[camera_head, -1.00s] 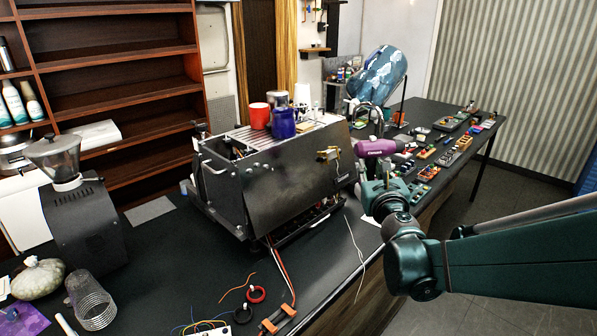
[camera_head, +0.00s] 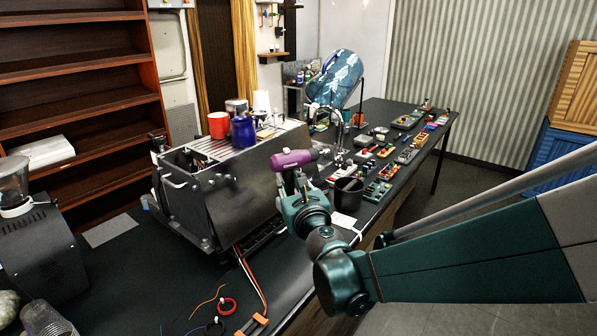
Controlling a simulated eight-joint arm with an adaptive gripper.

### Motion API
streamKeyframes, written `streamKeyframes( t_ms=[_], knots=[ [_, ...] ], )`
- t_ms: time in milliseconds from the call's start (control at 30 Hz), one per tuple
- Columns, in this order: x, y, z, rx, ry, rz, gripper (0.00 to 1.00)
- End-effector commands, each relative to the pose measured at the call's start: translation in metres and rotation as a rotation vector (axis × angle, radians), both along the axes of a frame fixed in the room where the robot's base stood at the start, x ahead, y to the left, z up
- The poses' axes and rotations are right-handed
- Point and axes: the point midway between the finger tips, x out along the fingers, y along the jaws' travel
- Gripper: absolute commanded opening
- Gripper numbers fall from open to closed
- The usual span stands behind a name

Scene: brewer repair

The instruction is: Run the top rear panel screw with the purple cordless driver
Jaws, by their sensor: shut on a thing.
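The purple cordless driver (camera_head: 293,159) is held by my gripper (camera_head: 296,183) in front of the right part of the espresso machine's large dark panel. The driver lies roughly level, its thicker purple end to the left and its darker end to the right. My gripper is shut on it from below, and my wrist hides part of the grip. The espresso machine (camera_head: 215,195) stands on the dark bench with its panel facing me. The top rear panel screw cannot be made out; the driver and arm cover part of the panel.
A red cup (camera_head: 218,125) and a blue mug (camera_head: 243,132) stand on the machine's top. A black cup (camera_head: 348,191) and several small trays of parts (camera_head: 378,190) line the bench to the right. Loose wires and orange connectors (camera_head: 252,325) lie at the front.

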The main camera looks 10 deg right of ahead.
Motion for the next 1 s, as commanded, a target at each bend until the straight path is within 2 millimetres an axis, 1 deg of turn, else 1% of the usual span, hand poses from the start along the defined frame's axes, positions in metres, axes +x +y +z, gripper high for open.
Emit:
streamKeyframes(
  t_ms=[33,400,667,1000],
  knots=[
    [-0.003,0.012,0.001,0.0,0.0,0.015,0.0],
    [-0.032,0.085,-0.001,0.0,0.0,0.107,0.0],
    [-0.057,0.135,-0.002,0.0,0.0,0.174,0.0],
    [-0.093,0.195,-0.003,0.0,0.0,0.258,0.0]
  ],
)
